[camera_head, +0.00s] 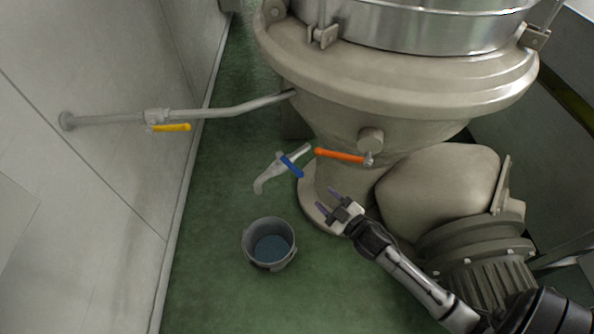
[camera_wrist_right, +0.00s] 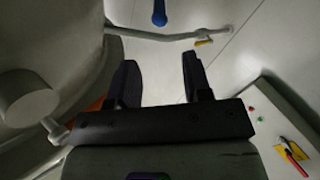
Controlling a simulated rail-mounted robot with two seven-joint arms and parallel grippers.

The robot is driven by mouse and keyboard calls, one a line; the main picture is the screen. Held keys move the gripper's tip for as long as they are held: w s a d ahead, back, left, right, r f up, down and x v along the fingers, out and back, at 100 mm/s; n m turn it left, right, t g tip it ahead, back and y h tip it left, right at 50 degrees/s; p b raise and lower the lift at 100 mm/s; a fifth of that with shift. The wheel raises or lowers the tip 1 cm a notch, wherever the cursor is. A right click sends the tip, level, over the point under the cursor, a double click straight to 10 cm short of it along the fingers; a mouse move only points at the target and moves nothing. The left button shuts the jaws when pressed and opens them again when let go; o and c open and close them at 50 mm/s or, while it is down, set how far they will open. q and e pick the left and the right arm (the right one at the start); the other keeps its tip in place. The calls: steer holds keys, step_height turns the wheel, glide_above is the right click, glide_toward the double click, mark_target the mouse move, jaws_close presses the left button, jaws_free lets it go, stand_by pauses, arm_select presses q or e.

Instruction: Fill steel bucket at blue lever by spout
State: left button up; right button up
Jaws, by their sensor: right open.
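The steel bucket (camera_head: 269,260) stands upright on the green floor in the head view. Its inside looks blue-grey; I cannot tell whether that is liquid. The spout (camera_head: 262,183) comes off the machine's lower body, and its curved end shows above the bucket in the picture. The blue lever (camera_head: 291,165) lies across the spout pipe and also shows at the top of the right wrist view (camera_wrist_right: 160,12). My right gripper (camera_head: 328,199) is open and empty, to the right of and below the blue lever, apart from it. My left gripper is out of view.
An orange lever (camera_head: 340,156) sits on the machine (camera_head: 400,70) close to my right gripper. A yellow lever (camera_head: 170,127) hangs on the wall pipe (camera_head: 225,111). A control box (camera_wrist_right: 270,120) shows in the right wrist view. Floor around the bucket is clear.

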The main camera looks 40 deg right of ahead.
mark_target(297, 170)
steer(key=w+b, duration=0.3)
steer(key=w, duration=0.9)
steer(key=shift+w, duration=0.65)
steer(key=shift+c, duration=0.3)
steer(key=c, duration=0.6)
jaws_close()
